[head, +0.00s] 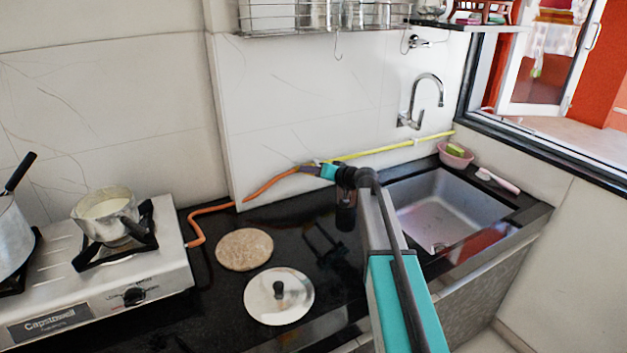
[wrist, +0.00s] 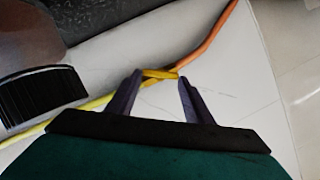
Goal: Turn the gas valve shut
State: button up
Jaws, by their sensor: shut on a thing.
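The gas valve's yellow handle (wrist: 160,74) lies between the two dark fingers of my gripper (wrist: 160,80) in the wrist view, and the gripper is shut on it. In the head view my gripper (head: 312,168) is against the white wall above the counter and hides most of the valve. A yellow gas pipe (head: 385,147) runs from the valve to the right along the wall. An orange hose (head: 270,183) leads from it down to the left. In the wrist view the yellow pipe (wrist: 60,124) runs nearly in line with the handle, and the orange hose (wrist: 219,36) goes up right.
A gas stove (head: 140,268) with a milk pan (head: 103,212) stands at left. The sink (head: 440,210) and a pink bowl (head: 455,156) are at right. A wire rack (head: 290,18) hangs above.

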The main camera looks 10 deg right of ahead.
jog(key=m+y+b, duration=0.1)
jog(key=m+b, duration=0.1)
jog(key=b, duration=0.2)
jog(key=f+m+y+b, duration=0.1)
jog(key=m+y+b, duration=0.1)
jog(key=m+b, duration=0.1)
jog(key=shift+w+d+f+t+b, duration=0.2)
jog(key=shift+t+b, duration=0.1)
jog(key=shift+b, duration=0.3)
jog(key=m+y+b, duration=0.1)
jog(key=m+b, duration=0.1)
jog(key=shift+m, duration=0.4)
jog(key=shift+m+t+b, duration=0.4)
jog(key=shift+m+b, duration=0.1)
jog(key=shift+m, duration=0.1)
jog(key=shift+y, duration=0.3)
jog(key=o, duration=1)
jog(key=shift+s, duration=0.1)
jog(key=shift+o, duration=0.2)
jog(key=shift+d, duration=0.1)
